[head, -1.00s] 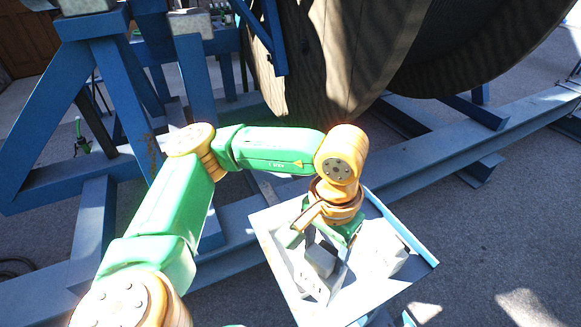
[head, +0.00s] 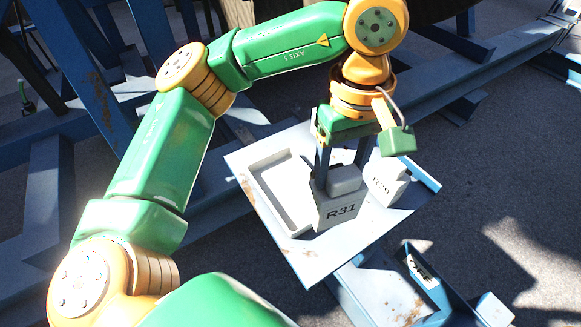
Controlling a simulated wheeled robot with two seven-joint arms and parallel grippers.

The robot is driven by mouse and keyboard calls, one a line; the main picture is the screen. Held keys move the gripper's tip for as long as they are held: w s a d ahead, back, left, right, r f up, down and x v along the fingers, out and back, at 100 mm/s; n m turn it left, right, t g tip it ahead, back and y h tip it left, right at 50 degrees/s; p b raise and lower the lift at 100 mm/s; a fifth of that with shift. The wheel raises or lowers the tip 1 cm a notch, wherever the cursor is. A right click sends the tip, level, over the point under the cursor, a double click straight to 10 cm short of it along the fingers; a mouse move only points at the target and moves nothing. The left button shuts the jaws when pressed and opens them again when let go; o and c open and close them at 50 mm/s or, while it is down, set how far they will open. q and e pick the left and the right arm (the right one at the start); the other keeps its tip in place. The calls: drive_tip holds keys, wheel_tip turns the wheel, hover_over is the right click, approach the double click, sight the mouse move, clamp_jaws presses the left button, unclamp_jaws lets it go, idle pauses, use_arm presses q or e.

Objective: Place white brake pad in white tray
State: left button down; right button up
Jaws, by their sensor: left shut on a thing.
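A white brake pad (head: 338,208) marked R31, with a raised block on top, is between the fingers of my left gripper (head: 341,178). The gripper points down and is shut on it. The white tray (head: 262,178), a shallow rectangle with a raised rim, lies just left of the pad on a pale platform. The pad stands upright beside the tray's right side; I cannot tell whether its base touches the platform. The pad hides part of the tray's right edge. My right gripper is not in view.
A second white block (head: 388,182) marked R29 stands close to the right of the gripper. The pale platform (head: 312,262) has a raised blue edge at right. A lower blue-and-white metal piece (head: 390,290) lies in front. Blue steel beams stand behind.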

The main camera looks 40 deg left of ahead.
use_arm(q)
drive_tip(key=shift+d+f+n+b, duration=0.25)
drive_tip(key=shift+f+n+b, duration=0.1)
drive_tip(key=shift+f, duration=0.1)
drive_tip(key=shift+d+f+n+b, duration=0.25)
drive_tip(key=shift+f+n, duration=0.1)
drive_tip(key=shift+f, duration=0.1)
drive_tip(key=shift+d+r+n, duration=0.1)
drive_tip(key=shift+d+n, duration=0.05)
drive_tip(key=shift+n, duration=0.25)
drive_tip(key=shift+w+a, duration=0.2)
drive_tip(key=shift+a, duration=0.05)
drive_tip(key=w+a+f+p, duration=0.2)
drive_tip(key=w+a+f, duration=0.4)
drive_tip(key=a+f, duration=0.6)
drive_tip(key=shift+f, duration=0.3)
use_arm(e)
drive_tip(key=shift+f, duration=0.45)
use_arm(q)
drive_tip(key=c, duration=0.5)
unclamp_jaws()
drive_tip(key=shift+f, duration=0.15)
drive_tip(key=o, duration=0.4)
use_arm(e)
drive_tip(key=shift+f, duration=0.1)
